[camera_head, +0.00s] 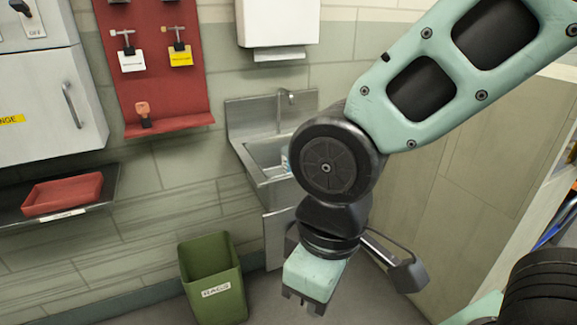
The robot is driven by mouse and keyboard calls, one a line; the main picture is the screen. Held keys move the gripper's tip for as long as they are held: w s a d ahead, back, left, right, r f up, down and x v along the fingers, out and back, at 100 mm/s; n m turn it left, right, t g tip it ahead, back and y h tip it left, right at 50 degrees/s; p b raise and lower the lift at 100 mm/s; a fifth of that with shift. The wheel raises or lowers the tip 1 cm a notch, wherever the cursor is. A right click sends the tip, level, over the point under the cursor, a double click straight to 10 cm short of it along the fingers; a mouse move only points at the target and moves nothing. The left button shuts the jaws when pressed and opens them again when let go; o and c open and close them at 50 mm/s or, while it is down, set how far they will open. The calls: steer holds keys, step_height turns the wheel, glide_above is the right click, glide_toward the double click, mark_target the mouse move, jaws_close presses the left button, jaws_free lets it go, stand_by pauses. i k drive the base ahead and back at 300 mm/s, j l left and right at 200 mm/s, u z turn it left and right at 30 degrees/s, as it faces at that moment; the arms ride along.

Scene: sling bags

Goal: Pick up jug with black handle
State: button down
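I cannot make out a jug with a black handle in this view. A small white and blue thing (286,162) shows at the edge of the steel sink (262,185); my arm hides most of it, so I cannot tell what it is. My gripper (304,303) hangs below my wrist at the lower middle of the picture, in front of the wall and to the right of the green bin. Its short dark tips point down, and nothing is seen held in them. Whether they are apart or together is unclear.
A green bin (213,285) labelled RAGS stands on the floor. A red tray (62,193) lies on a dark shelf at left.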

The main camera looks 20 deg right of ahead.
mark_target(286, 167)
steer(key=i+z, duration=0.25)
steer(key=i, duration=0.45)
steer(key=i+j+z, duration=0.25)
steer(key=i, duration=0.4)
